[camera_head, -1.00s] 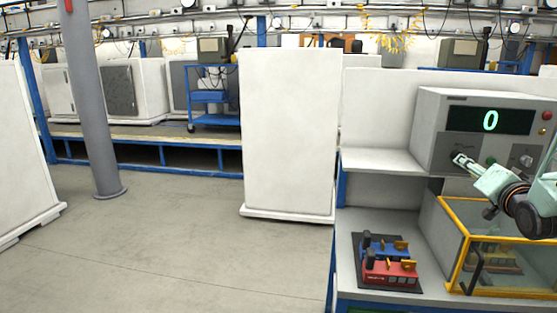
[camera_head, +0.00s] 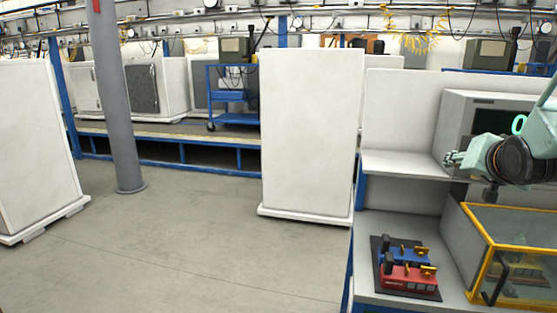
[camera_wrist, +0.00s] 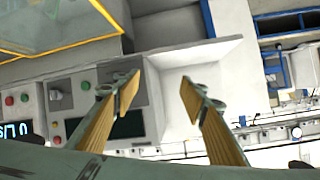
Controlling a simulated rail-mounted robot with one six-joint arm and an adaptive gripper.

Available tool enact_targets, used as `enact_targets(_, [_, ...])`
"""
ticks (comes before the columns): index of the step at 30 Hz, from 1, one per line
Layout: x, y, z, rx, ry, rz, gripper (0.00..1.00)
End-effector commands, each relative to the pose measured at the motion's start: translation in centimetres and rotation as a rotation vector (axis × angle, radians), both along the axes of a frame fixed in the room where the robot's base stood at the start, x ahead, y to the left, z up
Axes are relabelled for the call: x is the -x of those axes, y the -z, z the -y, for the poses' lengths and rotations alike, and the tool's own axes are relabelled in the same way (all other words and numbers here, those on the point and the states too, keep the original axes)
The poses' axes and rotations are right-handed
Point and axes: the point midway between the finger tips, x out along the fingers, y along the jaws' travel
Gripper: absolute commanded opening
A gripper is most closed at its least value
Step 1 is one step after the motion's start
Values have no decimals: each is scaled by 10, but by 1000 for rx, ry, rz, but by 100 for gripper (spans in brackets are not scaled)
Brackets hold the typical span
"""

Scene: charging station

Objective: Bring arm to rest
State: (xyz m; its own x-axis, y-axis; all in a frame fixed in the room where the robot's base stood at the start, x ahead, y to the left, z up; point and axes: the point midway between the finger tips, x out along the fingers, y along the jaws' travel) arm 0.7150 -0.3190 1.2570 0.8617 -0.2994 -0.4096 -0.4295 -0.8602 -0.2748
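My gripper (camera_wrist: 160,98) is open in the wrist view, with two tan-padded fingers apart and nothing between them. In the head view my gripper (camera_head: 452,159) is at the right, in front of the grey charging station (camera_head: 456,112), and partly covers its display. The station also shows in the wrist view (camera_wrist: 85,85), with its dark screen and buttons. A blue battery block (camera_head: 408,255) and a red battery block (camera_head: 409,278) lie side by side on a dark mat on the lower shelf.
A yellow-framed clear box (camera_head: 478,222) with a dark handle stands on the lower shelf at the right. A white upper shelf (camera_head: 402,165) is bare. A tall white cabinet (camera_head: 311,130) and a grey column (camera_head: 116,100) stand farther off. The floor (camera_head: 190,240) between is clear.

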Motion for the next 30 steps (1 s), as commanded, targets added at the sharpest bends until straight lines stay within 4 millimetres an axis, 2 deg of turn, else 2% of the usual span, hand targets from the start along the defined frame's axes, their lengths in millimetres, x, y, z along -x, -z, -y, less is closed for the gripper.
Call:
enact_targets(1, [5,-4,-10,4,-6,-15,39])
enact_targets(14, [61,-11,-85,32,-53,-187,39])
enact_targets(23, [113,-11,-138,38,-106,-306,39])
enact_targets(30, [161,-8,-179,41,-162,-401,39])
